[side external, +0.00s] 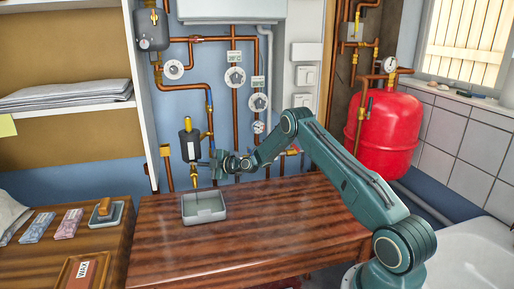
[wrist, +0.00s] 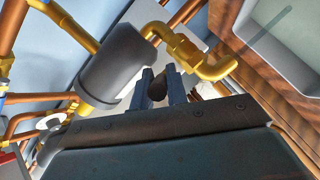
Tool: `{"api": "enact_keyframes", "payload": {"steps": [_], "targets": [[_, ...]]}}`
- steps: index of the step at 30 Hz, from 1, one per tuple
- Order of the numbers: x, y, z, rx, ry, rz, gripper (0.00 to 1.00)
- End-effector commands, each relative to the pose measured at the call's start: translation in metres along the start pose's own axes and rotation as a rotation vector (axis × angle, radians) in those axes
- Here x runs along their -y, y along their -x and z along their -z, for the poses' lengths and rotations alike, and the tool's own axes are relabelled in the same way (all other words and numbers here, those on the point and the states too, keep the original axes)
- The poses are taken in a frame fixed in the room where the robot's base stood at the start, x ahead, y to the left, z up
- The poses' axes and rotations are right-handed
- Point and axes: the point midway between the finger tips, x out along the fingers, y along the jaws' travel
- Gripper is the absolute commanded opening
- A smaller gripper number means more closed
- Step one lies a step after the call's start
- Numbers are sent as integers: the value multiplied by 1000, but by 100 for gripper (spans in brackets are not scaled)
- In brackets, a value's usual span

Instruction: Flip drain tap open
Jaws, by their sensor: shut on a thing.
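The drain tap (wrist: 187,52) is a brass elbow fitting beside a dark grey cylinder (wrist: 115,62) in the wrist view. In the side view, the dark cylinder (side external: 190,146) hangs on the copper pipework, with brass fittings below it. My gripper (side external: 207,163) is beside the cylinder's lower right. In the wrist view, my gripper (wrist: 159,85) has its two fingers on either side of a small dark piece, apparently the tap lever (wrist: 157,89), and is shut on it. The lever's joint with the tap is mostly hidden.
A grey open tray (side external: 204,208) stands on the wooden table (side external: 270,240) below the cylinder. Copper pipes with dials run up the blue wall behind. A red tank (side external: 388,132) is at the right. The table's middle is clear.

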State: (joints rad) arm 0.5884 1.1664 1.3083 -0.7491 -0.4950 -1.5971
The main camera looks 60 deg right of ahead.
Motion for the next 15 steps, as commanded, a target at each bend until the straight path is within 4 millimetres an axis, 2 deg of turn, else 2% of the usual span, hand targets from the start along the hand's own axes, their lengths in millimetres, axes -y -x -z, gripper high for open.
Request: {"api": "enact_keyframes", "payload": {"steps": [15], "targets": [[1, 1, 2, 42, -11, -26, 0]]}}
